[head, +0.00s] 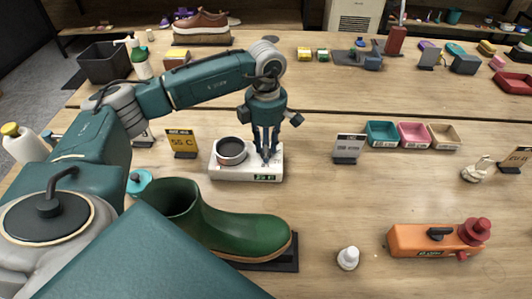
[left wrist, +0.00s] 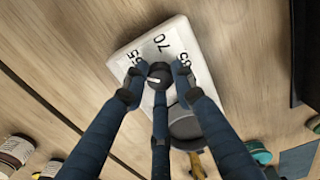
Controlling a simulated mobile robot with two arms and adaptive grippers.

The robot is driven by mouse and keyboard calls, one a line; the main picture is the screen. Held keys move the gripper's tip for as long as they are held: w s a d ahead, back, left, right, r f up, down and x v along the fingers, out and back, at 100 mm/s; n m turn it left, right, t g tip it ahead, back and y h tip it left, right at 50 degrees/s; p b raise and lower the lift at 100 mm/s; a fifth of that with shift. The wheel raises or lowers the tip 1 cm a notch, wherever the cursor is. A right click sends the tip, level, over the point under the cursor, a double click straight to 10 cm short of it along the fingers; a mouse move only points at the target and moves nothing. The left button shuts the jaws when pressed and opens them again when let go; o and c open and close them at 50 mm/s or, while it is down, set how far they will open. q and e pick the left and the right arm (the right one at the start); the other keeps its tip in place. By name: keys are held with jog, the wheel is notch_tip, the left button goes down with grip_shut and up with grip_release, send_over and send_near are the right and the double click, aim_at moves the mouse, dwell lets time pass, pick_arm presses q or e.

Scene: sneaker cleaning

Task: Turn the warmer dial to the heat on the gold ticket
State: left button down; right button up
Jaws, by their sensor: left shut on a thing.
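The white warmer (head: 222,173) stands mid-table with a dark round cup on its left part and a small green display at its front. Its dark dial (left wrist: 160,73) shows between my left fingers in the left wrist view, with a pale mark on top. Printed numbers lie around it: 55, 70 and a third partly hidden by a finger. My left gripper (head: 267,157) points down over the right part of the warmer, its fingers closed around the dial; it also shows in the left wrist view (left wrist: 159,82). The gold ticket (head: 182,142) reads 55 C and stands left of the warmer.
A green boot (head: 235,226) stands in front of the warmer, close to my left arm. A grey ticket (head: 348,147) and coloured trays (head: 413,136) stand to the right. An orange device (head: 425,241) and a white bottle (head: 348,257) are at front right.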

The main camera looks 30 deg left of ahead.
pick_arm(q)
jog(key=shift+m+b, duration=0.9)
jog(key=shift+m, duration=0.7)
jog(key=shift+r, duration=0.1)
jog(key=shift+w, duration=0.1)
jog(key=c, duration=1.5)
grip_release()
jog(key=shift+o, duration=0.5)
notch_tip(320, 180, up, 12)
